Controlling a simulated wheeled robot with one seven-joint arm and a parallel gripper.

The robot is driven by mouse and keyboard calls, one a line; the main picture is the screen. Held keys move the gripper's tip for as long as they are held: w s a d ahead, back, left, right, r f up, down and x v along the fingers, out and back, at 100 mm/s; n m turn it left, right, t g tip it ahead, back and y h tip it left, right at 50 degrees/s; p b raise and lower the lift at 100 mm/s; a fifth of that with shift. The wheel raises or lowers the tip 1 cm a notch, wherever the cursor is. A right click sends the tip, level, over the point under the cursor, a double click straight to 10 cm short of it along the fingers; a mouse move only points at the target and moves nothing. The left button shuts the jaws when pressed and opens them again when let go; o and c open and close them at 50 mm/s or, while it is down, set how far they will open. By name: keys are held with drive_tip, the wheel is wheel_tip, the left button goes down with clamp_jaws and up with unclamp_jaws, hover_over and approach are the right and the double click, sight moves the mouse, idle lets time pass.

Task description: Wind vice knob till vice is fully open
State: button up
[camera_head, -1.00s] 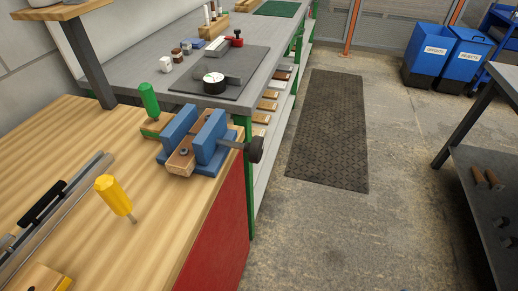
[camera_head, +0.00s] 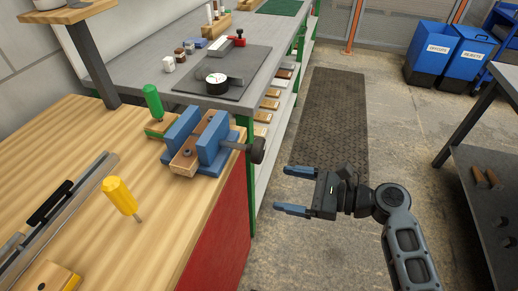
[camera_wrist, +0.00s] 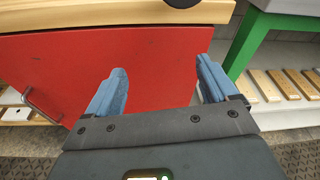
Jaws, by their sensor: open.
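The blue vice (camera_head: 208,148) sits at the right edge of the wooden bench, with a wooden block (camera_head: 190,157) between its jaws. Its dark round knob (camera_head: 258,150) sticks out past the bench edge on a grey screw. My gripper (camera_head: 290,190) is open and empty, right of and lower than the knob in the head view, with a clear gap. In the wrist view, my open blue fingers (camera_wrist: 160,85) face the red bench side, and a dark round part, likely the knob (camera_wrist: 182,3), is cut off at the top edge.
A green-handled tool (camera_head: 153,101) stands behind the vice and a yellow-handled tool (camera_head: 120,195) in front of it on the wooden bench (camera_head: 165,235). A grey table (camera_head: 130,73) with a dial gauge (camera_head: 216,80) stands beyond.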

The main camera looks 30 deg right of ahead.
sight(263, 153)
drive_tip(key=w+d+r+y, duration=0.2)
drive_tip(key=w+r+y, duration=0.15)
drive_tip(key=r, duration=0.35)
drive_tip(key=shift+m, duration=0.4)
drive_tip(key=shift+p+x, duration=0.45)
drive_tip(key=shift+x, duration=3.3)
drive_tip(key=shift+s+a+f, duration=0.1)
drive_tip(key=shift+s+f, duration=0.05)
drive_tip(key=shift+f, duration=0.05)
drive_tip(key=c, duration=1)
drive_tip(key=shift+o, duration=0.2)
drive_tip(key=shift+n, duration=0.3)
drive_tip(key=n, duration=0.5)
drive_tip(key=shift+h, duration=0.25)
drive_tip(key=n+b, duration=0.2)
drive_tip(key=n, duration=0.4)
drive_tip(key=shift+f+n+h, duration=0.1)
drive_tip(key=shift+n+h, duration=0.2)
drive_tip(key=shift+h, duration=0.1)
